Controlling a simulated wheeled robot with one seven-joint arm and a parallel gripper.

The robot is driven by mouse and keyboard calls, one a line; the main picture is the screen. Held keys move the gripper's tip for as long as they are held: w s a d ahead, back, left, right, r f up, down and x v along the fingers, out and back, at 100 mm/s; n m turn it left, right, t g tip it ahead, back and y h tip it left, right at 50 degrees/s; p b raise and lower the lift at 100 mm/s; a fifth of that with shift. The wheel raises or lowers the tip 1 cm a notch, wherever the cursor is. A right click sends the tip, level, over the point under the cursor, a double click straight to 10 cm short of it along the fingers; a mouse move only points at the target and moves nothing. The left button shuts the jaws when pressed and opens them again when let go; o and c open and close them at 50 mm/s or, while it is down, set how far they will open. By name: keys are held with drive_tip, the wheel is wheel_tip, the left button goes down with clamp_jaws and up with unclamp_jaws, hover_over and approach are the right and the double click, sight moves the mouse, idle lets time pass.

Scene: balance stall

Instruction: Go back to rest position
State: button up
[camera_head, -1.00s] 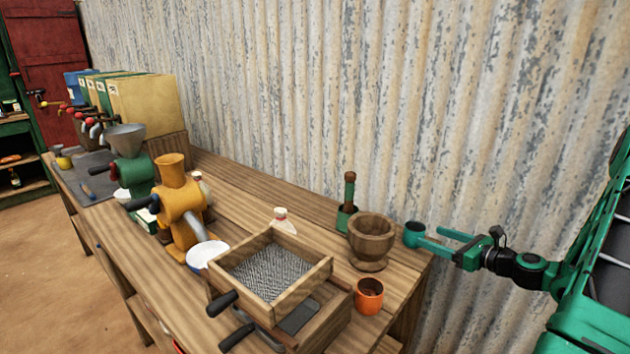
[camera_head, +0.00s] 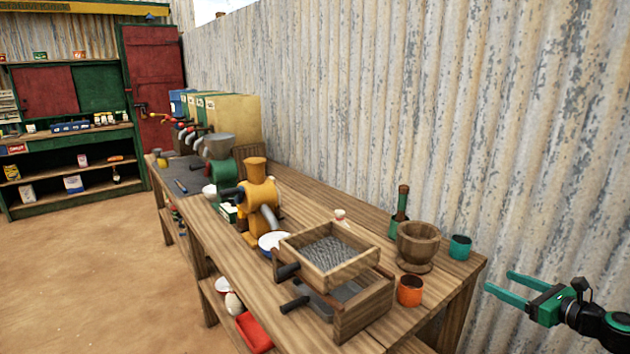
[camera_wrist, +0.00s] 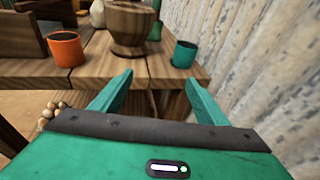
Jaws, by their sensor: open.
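My gripper (camera_head: 499,286) is green, open and empty, off the right end of the wooden table in the head view. In the wrist view its two fingers (camera_wrist: 158,95) point toward the table's end edge, with nothing between them. A teal cup (camera_head: 460,247) stands upright at the table's right end, apart from the fingers; it also shows in the wrist view (camera_wrist: 184,55). An orange cup (camera_head: 410,291) stands near the front corner and shows in the wrist view (camera_wrist: 65,50). A wooden mortar (camera_head: 417,245) stands between and behind the cups.
The wooden table (camera_head: 330,210) runs along a corrugated wall (camera_head: 420,100). It holds a sieve box (camera_head: 328,256), an orange grinder (camera_head: 257,195), a green grinder (camera_head: 220,165) and a green bottle (camera_head: 400,208). The sandy floor (camera_head: 90,270) at left is clear.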

drive_tip(key=s+a+n+g+h, duration=0.1)
drive_tip(key=s+a+n+g, duration=0.8)
drive_tip(key=n, duration=0.5)
drive_tip(key=s+a+r+n+g+h, duration=0.1)
drive_tip(key=s+r+n, duration=0.4)
drive_tip(key=s, duration=0.8)
drive_tip(key=s+a+r+n+g+h, duration=0.1)
drive_tip(key=s+r+n+g+h, duration=0.3)
drive_tip(key=s, duration=0.9)
drive_tip(key=shift+s+r+n, duration=0.2)
drive_tip(key=shift+r+n, duration=0.6)
drive_tip(key=shift+w+f, duration=0.25)
drive_tip(key=shift+w, duration=0.4)
